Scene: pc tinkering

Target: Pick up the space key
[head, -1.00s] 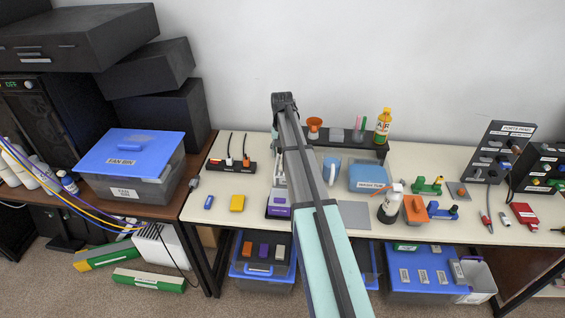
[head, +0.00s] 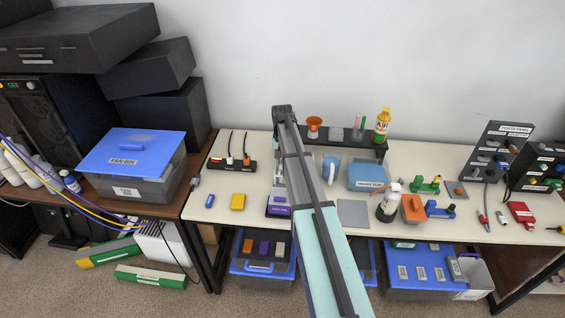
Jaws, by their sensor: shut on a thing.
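My arm reaches from the bottom of the head view over the cream workbench (head: 226,186). Its dark far end is in front of the bench's back part. My gripper's fingers are hidden by my own arm, so I cannot see what is between them. I cannot make out the space key anywhere. A narrow pale item (head: 278,168) shows just left of the arm, partly hidden, and I cannot tell what it is.
A dark shelf holds a bottle (head: 382,126).

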